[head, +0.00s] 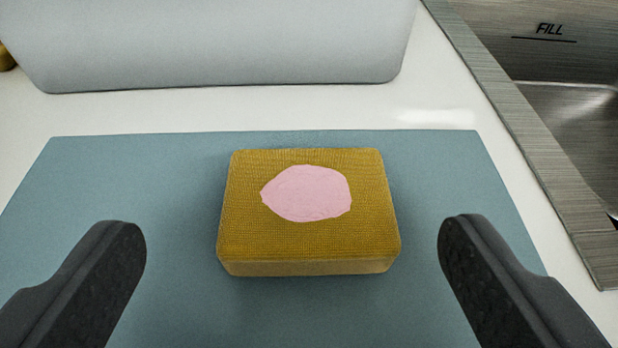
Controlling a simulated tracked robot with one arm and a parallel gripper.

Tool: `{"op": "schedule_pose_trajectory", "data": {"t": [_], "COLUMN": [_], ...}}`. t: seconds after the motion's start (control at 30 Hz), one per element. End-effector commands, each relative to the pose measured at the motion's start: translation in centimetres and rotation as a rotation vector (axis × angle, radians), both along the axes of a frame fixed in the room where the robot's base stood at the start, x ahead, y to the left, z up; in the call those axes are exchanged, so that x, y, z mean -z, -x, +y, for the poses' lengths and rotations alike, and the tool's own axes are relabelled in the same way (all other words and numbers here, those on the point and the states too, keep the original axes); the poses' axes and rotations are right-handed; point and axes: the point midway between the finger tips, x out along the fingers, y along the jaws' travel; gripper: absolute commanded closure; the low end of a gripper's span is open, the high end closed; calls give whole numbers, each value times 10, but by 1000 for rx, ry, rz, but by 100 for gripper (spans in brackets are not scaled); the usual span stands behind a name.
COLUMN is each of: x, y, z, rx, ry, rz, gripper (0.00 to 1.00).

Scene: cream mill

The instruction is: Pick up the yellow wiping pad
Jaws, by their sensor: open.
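The yellow wiping pad (309,240) is a thick mustard-coloured block with a woven top. It lies flat on a blue-grey mat (180,165) in the middle of the head view. A pink patch (307,193) covers the centre of its top face. My gripper (292,235) is open, with one dark finger to the left of the pad and one to the right. Both fingers are apart from the pad, with a wide gap on each side. Nothing is between the fingertips except the pad. How high the fingers are above the mat I cannot tell.
A grey, smooth-sided object (215,45) stands behind the mat on the white counter (300,112). A metal sink (570,105) marked "FILL" is at the right, with a raised rim (530,130). A small brown thing shows at the far left edge. The mat around the pad is clear.

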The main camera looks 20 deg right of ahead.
Motion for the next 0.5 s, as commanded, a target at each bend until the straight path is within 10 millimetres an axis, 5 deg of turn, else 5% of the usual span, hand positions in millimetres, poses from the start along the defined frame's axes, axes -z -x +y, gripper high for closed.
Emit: {"op": "schedule_pose_trajectory", "data": {"t": [0.5], "x": [20], "y": [-40], "z": [-19], "rx": [1], "ry": [-1], "rz": [0], "gripper": [15]}}
